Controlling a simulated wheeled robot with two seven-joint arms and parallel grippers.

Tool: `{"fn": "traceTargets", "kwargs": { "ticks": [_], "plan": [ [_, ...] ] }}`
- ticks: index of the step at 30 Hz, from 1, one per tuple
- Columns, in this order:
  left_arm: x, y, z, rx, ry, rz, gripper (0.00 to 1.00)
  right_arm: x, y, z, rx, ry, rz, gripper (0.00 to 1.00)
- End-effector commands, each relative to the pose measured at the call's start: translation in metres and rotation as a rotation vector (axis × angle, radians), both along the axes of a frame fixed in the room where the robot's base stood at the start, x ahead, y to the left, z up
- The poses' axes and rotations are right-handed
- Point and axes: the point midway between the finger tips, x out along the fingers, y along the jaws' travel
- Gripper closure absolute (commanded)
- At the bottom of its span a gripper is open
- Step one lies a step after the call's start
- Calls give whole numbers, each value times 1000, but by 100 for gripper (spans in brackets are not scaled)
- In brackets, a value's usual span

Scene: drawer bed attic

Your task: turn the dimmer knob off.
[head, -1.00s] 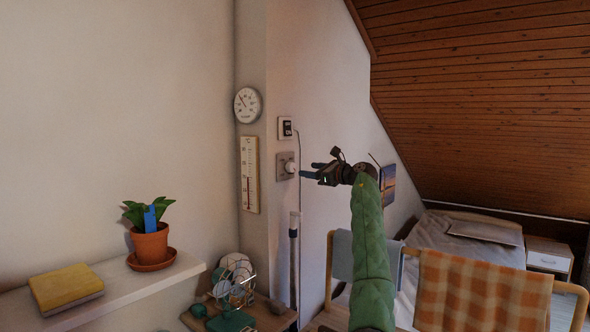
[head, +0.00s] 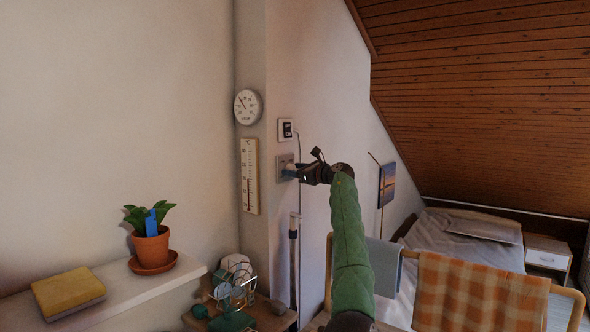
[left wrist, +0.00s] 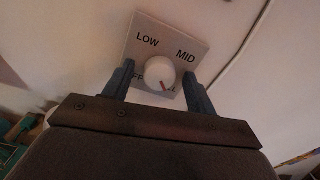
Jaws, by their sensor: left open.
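The dimmer is a grey square plate (head: 283,160) on the wall face beside the corner; in the head view my left gripper (head: 290,172) is in front of it and hides the knob. In the left wrist view the round white dimmer knob (left wrist: 160,72) sits on the plate (left wrist: 167,28), which is marked LOW and MID, with partly hidden letters lower left and lower right. The knob's red mark points down and slightly right, toward the lower-right letters. My left gripper (left wrist: 160,82) is open, one finger on each side of the knob. I cannot tell whether they touch it.
A small white-framed device (head: 286,129) with a cord is just above the dimmer. A thermometer (head: 250,176) and a round dial (head: 247,106) hang to the left.

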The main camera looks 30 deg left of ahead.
Motion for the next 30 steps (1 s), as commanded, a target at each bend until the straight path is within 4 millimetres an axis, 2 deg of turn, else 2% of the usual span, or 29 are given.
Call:
{"fn": "traceTargets", "kwargs": {
  "ticks": [8,11,15,25,30],
  "plan": [
    [0,1,0,0,-1,0,43,0,0,-2,0,1,0,64],
    [0,1,0,0,-1,0,59,0,0,-2,0,1,0,64],
    [0,1,0,0,-1,0,86,-1,0,-2,0,2,1,64],
    [0,1,0,-2,-34,-1,88,-2,0,-2,-1,5,2,64],
    [0,1,0,-6,-113,-1,88,-1,0,8,0,2,1,64]
  ]
}}
